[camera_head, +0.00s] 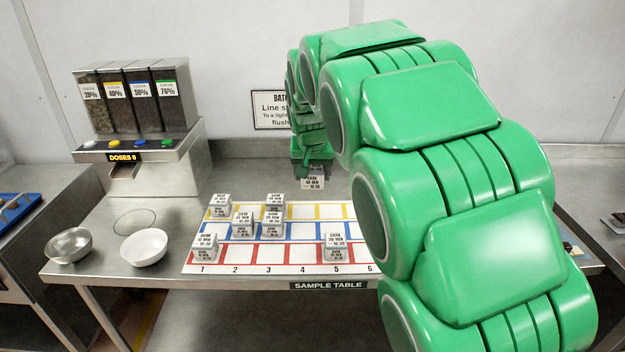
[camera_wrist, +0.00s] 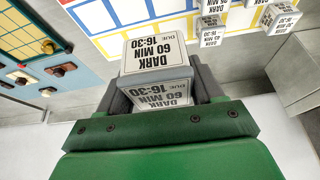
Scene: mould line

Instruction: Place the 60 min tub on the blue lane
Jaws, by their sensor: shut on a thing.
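My gripper (camera_head: 312,168) is shut on a white tub (camera_head: 313,183) and holds it above the back of the sample table, behind the lane mat. In the wrist view the tub (camera_wrist: 157,52) sits between the jaws of the gripper (camera_wrist: 162,92), its label reading "DARK 60 MIN, DUE 16:30". The blue lane (camera_head: 303,231) is the middle row of the mat, between the yellow row behind and the red row in front. Two tubs stand on its left part, at about columns 2 and 3. My arm hides the right end of the lane.
Other tubs stand on the yellow lane (camera_head: 301,212) and the red lane (camera_head: 303,254). A dispenser (camera_head: 150,150), a metal bowl (camera_head: 70,246) and a white bowl (camera_head: 144,248) are at the left. The blue lane's middle is clear between column 3 and column 5.

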